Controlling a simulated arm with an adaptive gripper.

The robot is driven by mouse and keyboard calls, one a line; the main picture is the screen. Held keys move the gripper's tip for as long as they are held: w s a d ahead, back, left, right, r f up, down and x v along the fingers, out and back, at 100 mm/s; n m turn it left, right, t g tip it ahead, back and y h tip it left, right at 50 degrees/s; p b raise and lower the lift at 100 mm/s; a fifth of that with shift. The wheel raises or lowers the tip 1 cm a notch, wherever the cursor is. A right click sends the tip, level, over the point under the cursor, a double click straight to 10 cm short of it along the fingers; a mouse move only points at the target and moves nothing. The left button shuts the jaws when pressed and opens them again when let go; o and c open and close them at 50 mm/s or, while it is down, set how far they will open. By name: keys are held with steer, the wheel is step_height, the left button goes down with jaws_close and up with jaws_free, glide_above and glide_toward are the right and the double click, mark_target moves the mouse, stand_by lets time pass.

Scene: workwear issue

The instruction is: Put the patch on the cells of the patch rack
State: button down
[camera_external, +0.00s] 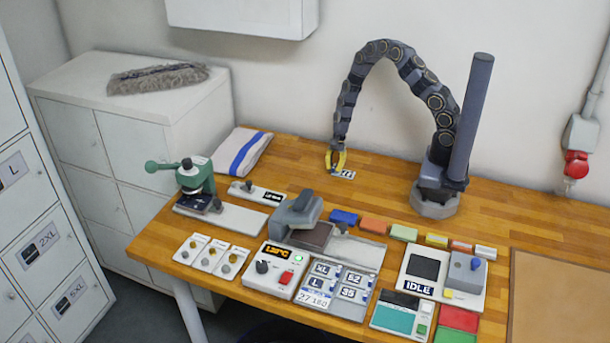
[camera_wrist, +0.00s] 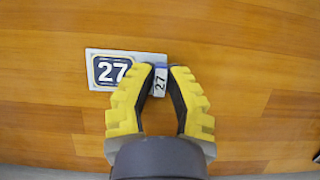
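The patch (camera_wrist: 101,72) is a small white plate with a dark blue "27" panel and a raised tab (camera_wrist: 160,84) at its right end, also marked 27. In the external view the patch (camera_external: 346,175) is at the back of the wooden table. My gripper (camera_wrist: 161,70), with yellow fingers and dark pads, points down there; its fingertips (camera_external: 335,166) press close on both sides of the tab. No clear gap shows between pads and tab. The patch appears to be at table level.
A heat press (camera_external: 300,214) and a control box reading 129°C (camera_external: 276,268) stand beside the rack. A green hand press (camera_external: 197,179) is at left. Several coloured blocks (camera_external: 374,225) line the middle. Table around the patch is clear; a folded striped cloth (camera_external: 242,152) lies further left.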

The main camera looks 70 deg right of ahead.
stand_by(0.3)
step_height(320, 180, up, 10)
steer(key=shift+r, duration=0.1)
step_height(320, 180, up, 9)
steer(key=n+g, duration=0.2)
steer(key=n, duration=0.4)
glide_above(334, 166)
steer(key=w+a, duration=0.1)
steer(key=w, duration=0.2)
step_height(334, 166, up, 9)
steer(key=w+a+n+g+h, duration=0.2)
steer(key=n+h, duration=0.2)
steer(key=n, duration=0.8)
steer(key=shift+w+a+r+g, duration=0.2)
steer(key=shift+a+g, duration=0.1)
steer(key=shift+a, duration=0.1)
steer(key=shift+s+d, duration=0.15)
